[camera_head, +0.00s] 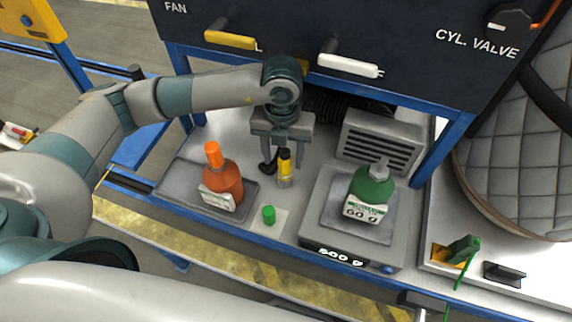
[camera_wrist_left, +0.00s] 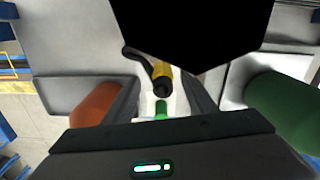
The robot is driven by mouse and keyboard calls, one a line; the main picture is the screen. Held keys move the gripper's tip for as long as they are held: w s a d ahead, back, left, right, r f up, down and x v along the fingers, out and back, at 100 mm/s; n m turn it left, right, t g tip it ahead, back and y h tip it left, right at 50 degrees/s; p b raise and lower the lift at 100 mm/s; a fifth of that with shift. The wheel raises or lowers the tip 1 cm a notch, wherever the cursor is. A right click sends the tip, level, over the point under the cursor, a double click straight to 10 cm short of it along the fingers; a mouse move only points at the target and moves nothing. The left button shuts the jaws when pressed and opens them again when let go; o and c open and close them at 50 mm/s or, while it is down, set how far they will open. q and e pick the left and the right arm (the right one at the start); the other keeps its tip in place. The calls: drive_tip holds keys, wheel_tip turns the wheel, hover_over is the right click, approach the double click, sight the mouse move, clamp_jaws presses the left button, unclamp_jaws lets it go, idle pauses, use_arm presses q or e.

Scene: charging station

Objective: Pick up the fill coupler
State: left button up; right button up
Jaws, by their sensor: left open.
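The fill coupler (camera_head: 285,168), a yellow and black upright piece with a dark curved part beside it, stands on the bench between the orange bottle and the scale. My left gripper (camera_head: 283,160) is over it, pointing down and open. In the left wrist view the coupler (camera_wrist_left: 162,77) shows between the two spread fingers. Whether the fingers touch it cannot be told. My right gripper is in neither view.
An orange bottle (camera_head: 222,186) stands in a grey tray (camera_head: 179,185) at left. A green cap (camera_head: 268,215) sits in front. A green bottle (camera_head: 373,188) stands on the scale (camera_head: 316,230) at right, near a vented box (camera_head: 380,143). The dark panel (camera_head: 400,50) overhangs behind.

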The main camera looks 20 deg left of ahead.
sight(285, 172)
use_arm(q)
drive_tip(key=shift+f, duration=0.35)
drive_tip(key=shift+f+p, duration=0.45)
drive_tip(key=shift+f, duration=0.35)
drive_tip(key=shift+f, duration=0.1)
drive_tip(key=shift+d+f+p, duration=0.1)
drive_tip(key=shift+f+p, duration=0.45)
drive_tip(key=shift+p, duration=0.15)
wheel_tip(285, 172, down, 3)
drive_tip(key=shift+w+d+r+p, duration=0.1)
drive_tip(key=shift+w+p, duration=0.05)
drive_tip(key=shift+p, duration=0.6)
drive_tip(key=shift+f, duration=0.6)
drive_tip(key=c, duration=1.2)
